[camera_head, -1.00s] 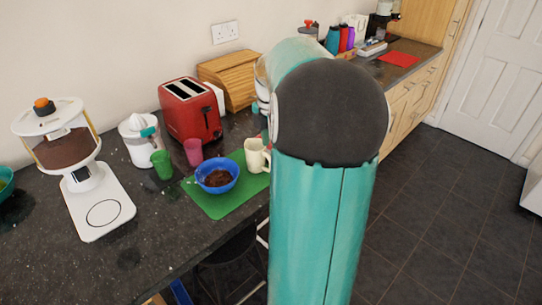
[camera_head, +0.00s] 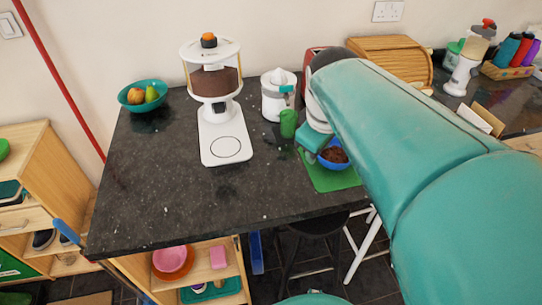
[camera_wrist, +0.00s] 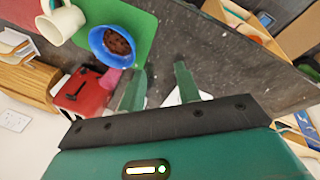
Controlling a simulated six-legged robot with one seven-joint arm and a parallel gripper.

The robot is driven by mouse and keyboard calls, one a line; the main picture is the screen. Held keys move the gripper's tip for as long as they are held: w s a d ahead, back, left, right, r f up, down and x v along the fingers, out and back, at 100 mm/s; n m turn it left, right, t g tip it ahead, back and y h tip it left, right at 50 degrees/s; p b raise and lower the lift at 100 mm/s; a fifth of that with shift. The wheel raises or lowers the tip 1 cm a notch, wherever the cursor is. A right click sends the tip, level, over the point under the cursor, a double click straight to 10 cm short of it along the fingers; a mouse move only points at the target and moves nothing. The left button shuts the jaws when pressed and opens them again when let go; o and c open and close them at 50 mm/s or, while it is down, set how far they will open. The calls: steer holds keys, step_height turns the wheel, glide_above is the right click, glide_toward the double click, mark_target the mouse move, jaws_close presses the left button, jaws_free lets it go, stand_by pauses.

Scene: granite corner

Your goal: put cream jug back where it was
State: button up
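The cream jug (camera_wrist: 62,22) shows at the upper left of the wrist view, standing at the edge of the green mat (camera_wrist: 138,28). In the head view my arm hides the jug. My gripper (camera_wrist: 161,68) has its two fingers apart, with bare counter showing between them and nothing held. In the head view my gripper (camera_head: 312,145) is over the counter, by the left side of the blue bowl (camera_head: 333,155). The jug is well away from my fingers, beyond the bowl in the wrist view.
A green cup (camera_head: 288,122), a white juicer (camera_head: 278,95) and a white grinder on a scale (camera_head: 213,90) stand left of my gripper. A fruit bowl (camera_head: 142,95) is at the far left. The counter's front left is clear. A red toaster (camera_wrist: 84,92) is near my fingers.

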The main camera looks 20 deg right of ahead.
steer(key=s+a+f+m+t+y, duration=0.1)
steer(key=s+a+f+m+t, duration=0.1)
steer(key=s+a+m, duration=0.3)
steer(key=s+a, duration=0.1)
steer(key=a, duration=0.3)
steer(key=shift+s+a+m+y, duration=0.25)
steer(key=shift+a+m+y, duration=0.05)
stand_by(0.6)
